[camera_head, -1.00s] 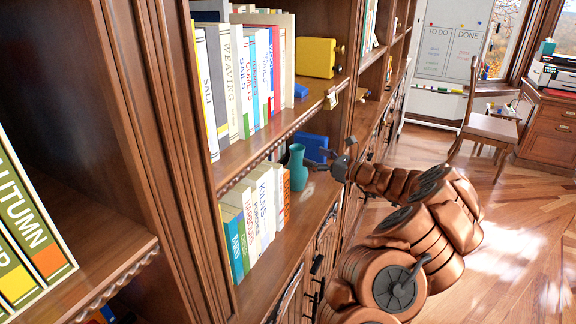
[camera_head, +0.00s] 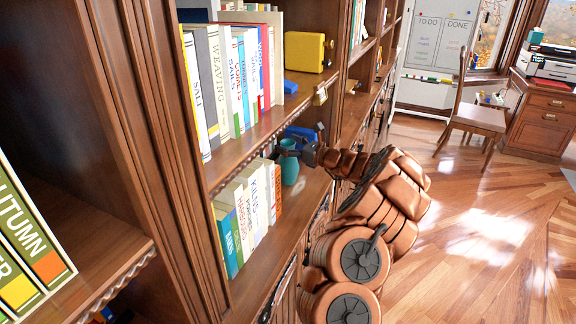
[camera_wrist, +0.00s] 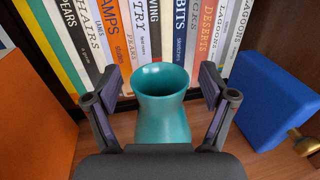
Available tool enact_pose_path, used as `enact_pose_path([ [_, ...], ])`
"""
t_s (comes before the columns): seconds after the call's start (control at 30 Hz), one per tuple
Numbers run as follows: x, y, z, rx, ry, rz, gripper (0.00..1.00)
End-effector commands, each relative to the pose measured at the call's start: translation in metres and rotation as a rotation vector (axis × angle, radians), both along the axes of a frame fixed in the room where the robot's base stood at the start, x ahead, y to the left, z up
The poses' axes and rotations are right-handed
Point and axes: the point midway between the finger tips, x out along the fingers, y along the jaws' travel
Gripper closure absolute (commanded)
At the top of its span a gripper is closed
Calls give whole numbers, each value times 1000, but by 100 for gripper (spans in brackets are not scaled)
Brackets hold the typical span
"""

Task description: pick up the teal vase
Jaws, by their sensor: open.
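The teal vase (camera_head: 289,166) stands upright on the lower shelf (camera_head: 296,210), beyond the end of a row of books. In the wrist view the vase (camera_wrist: 163,112) is in the middle, with its open mouth facing up toward the camera. My gripper (camera_wrist: 164,88) is open, with one finger on each side of the vase's upper part and a visible gap on both sides. In the head view my gripper (camera_head: 296,150) reaches in from the right and overlaps the vase's top. The wrist hides the vase's base in the wrist view.
Several books (camera_wrist: 150,35) stand behind the vase. A blue block (camera_wrist: 262,100) is close on the right, with a brass-coloured object (camera_wrist: 303,140) beside it. An orange surface (camera_wrist: 35,115) is close on the left. The upper shelf (camera_head: 262,125) overhangs the vase's shelf.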

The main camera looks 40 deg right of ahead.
Motion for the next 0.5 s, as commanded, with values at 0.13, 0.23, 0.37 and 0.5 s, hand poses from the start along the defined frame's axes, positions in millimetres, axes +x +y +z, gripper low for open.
enact_pose_path([
  [0.13,0,0,0,0,0,0,31],
  [0.23,0,0,0,0,0,0,41],
  [0.37,0,0,0,0,1,0,55],
  [0.5,0,0,0,0,1,0,69],
])
